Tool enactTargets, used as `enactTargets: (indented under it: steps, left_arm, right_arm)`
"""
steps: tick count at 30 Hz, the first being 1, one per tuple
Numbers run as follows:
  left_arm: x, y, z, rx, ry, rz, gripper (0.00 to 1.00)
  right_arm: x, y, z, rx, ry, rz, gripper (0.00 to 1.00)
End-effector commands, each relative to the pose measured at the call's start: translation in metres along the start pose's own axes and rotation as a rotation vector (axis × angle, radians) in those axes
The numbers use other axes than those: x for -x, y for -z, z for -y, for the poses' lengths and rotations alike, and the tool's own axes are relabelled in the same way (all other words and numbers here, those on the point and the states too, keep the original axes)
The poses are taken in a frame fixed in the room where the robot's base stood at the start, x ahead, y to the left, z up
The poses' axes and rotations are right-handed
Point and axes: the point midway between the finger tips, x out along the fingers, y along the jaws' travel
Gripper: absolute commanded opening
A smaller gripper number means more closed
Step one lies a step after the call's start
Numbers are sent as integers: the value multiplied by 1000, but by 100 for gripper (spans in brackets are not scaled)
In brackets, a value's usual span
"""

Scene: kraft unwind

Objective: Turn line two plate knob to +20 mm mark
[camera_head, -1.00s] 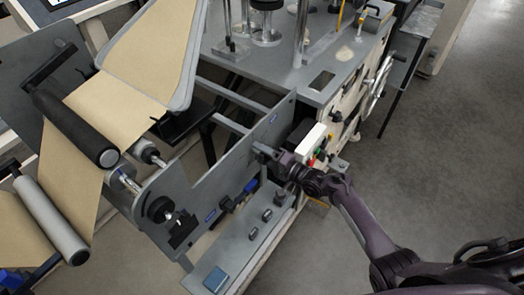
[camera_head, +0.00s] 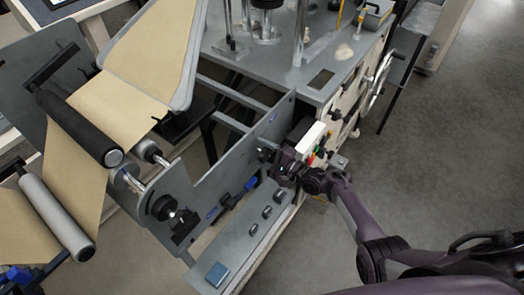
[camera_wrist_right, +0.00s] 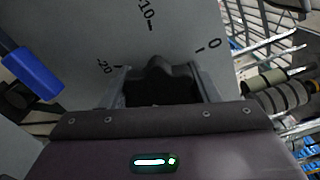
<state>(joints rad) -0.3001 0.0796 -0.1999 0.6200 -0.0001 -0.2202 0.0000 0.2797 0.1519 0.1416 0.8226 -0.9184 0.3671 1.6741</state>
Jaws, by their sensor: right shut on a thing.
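The dark plate knob (camera_wrist_right: 160,84) sits between the two fingers of my right gripper (camera_wrist_right: 160,92) in the right wrist view, and the gripper is shut on it. The grey plate (camera_wrist_right: 185,35) behind it carries dark scale marks; I read 0 at right, 10 with a dash at top and 20 with a dash at left. The knob's pointer is not clear. In the head view my right gripper (camera_head: 273,158) is against the right part of the upright grey plate (camera_head: 230,165), and the knob is hidden there. My left gripper is not in view.
A white box with coloured buttons (camera_head: 310,140) is close beside my right gripper. A blue part (camera_wrist_right: 33,72) stands left of it in the wrist view. Brown web (camera_head: 150,55) runs over rollers at left. Open floor (camera_head: 430,150) lies at right.

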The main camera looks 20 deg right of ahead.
Motion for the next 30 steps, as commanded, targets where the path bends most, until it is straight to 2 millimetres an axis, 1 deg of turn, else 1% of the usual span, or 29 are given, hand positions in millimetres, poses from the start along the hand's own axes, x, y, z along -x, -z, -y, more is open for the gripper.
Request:
enactTargets:
  steps: [10,11,15,16,25,28,30]
  left_arm:
    - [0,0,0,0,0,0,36]
    - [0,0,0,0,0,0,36]
    - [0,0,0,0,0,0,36]
    - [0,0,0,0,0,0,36]
    - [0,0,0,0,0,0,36]
    - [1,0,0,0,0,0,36]
    - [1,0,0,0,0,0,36]
  right_arm:
    - [0,0,-1,-8,-1,-1,32]
    - [0,0,-1,-8,-1,-1,56]
    - [0,0,-1,-7,0,-1,75]
    - [0,0,-1,-6,0,-1,77]
    - [2,0,-1,-5,0,-1,77]
    - [13,1,-1,-4,0,-2,77]
    - [24,0,-1,-4,-1,-2,77]
